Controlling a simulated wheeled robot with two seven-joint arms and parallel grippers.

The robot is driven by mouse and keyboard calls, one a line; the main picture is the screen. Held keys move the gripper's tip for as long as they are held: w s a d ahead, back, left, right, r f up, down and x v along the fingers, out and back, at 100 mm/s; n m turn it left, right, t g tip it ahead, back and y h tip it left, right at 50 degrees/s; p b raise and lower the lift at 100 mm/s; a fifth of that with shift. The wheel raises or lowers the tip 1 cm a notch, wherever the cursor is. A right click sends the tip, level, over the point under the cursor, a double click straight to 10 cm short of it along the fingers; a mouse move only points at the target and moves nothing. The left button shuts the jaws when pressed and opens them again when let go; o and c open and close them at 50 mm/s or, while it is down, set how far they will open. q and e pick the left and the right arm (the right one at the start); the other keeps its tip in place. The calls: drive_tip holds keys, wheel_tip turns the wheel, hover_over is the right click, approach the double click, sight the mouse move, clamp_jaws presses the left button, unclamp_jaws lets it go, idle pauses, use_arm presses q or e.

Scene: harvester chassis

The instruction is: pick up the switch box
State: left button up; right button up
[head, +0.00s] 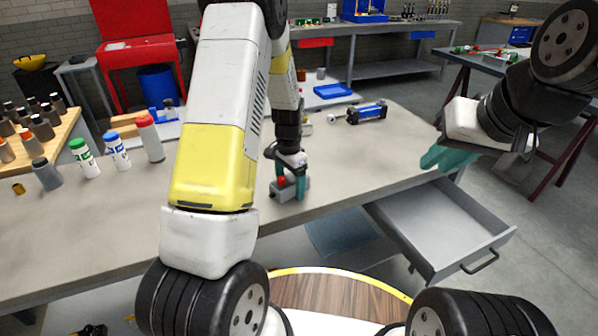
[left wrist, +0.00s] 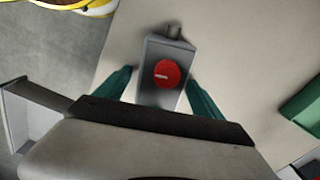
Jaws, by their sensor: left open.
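The switch box (head: 288,189) is a small grey box with a round red button on top. It sits on the table near its front edge. In the left wrist view the switch box (left wrist: 151,96) lies between the two green fingers of my left gripper (left wrist: 160,88). In the head view my left gripper (head: 288,186) points down over the box, with a finger at its side. The jaws are open, with small gaps beside the box. My right gripper (head: 447,158) has green fingers and hangs near the table's right end, away from the box; its jaw opening is unclear.
An open, empty grey drawer (head: 440,226) juts out from under the table (head: 372,160) at the right. A blue cylinder device (head: 366,113) lies behind the box. Several bottles (head: 117,150) stand at the left. A green object (left wrist: 304,104) shows at the wrist view's right edge.

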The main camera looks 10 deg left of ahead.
use_arm(q)
drive_tip(key=shift+c, duration=0.5)
clamp_jaws()
